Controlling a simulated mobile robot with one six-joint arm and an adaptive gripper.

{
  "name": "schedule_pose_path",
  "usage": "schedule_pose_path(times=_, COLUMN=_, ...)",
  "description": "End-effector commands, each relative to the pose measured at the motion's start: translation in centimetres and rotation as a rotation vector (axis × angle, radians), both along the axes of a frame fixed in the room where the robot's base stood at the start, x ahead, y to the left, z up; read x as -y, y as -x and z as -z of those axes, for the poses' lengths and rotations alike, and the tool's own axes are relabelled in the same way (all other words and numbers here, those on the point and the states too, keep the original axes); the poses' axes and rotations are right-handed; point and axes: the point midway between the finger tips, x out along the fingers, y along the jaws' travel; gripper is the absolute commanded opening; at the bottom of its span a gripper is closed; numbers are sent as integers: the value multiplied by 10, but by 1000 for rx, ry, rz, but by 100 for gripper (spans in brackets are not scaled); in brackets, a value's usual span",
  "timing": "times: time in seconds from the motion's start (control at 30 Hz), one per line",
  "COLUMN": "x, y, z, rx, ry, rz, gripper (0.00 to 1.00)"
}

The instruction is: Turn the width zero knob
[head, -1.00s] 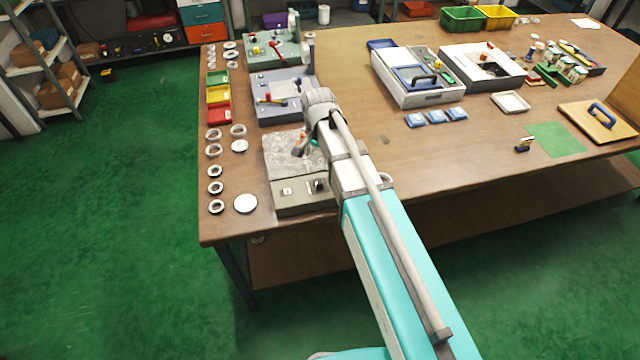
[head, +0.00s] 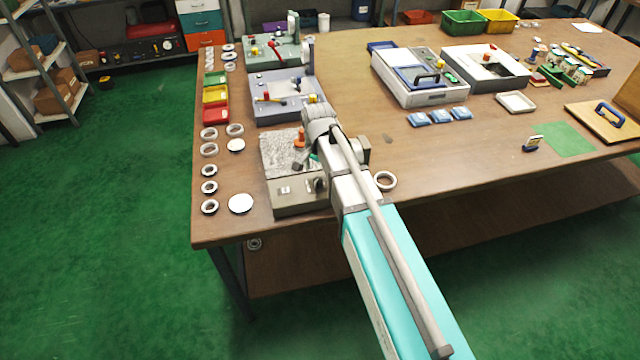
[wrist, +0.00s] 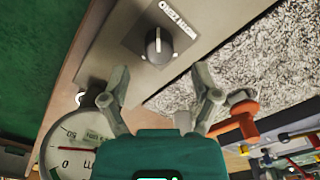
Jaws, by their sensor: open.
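The width zero knob (wrist: 157,45) is a round dark knob with a pale pointer line, on a dark square plate with a printed label. It sits on the grey front panel (wrist: 125,40) of a bench fixture. In the head view the knob (head: 319,185) shows beside my arm. My gripper (wrist: 161,72) is open and empty, its two grey fingers spread on either side below the knob in the wrist view, apart from it. In the head view the gripper (head: 307,160) is over the fixture's speckled plate, partly hidden by my wrist.
A dial gauge (wrist: 75,145) with a red needle is close to the left finger in the wrist view. An orange part (wrist: 240,120) is close to the right finger. Several rings and a white disc (head: 240,203) lie left of the fixture; another ring (head: 384,180) lies right.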

Motion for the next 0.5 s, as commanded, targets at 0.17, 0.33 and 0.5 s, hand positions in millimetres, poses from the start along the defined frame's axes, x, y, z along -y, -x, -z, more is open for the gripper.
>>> schedule_pose_path(times=0.17, x=0, y=0, z=18, rx=0, ry=0, rz=0, gripper=79)
schedule_pose_path(times=0.33, x=0, y=0, z=29, rx=0, ry=0, rz=0, gripper=79)
schedule_pose_path(times=0.5, x=0, y=0, z=37, rx=0, ry=0, rz=0, gripper=79)
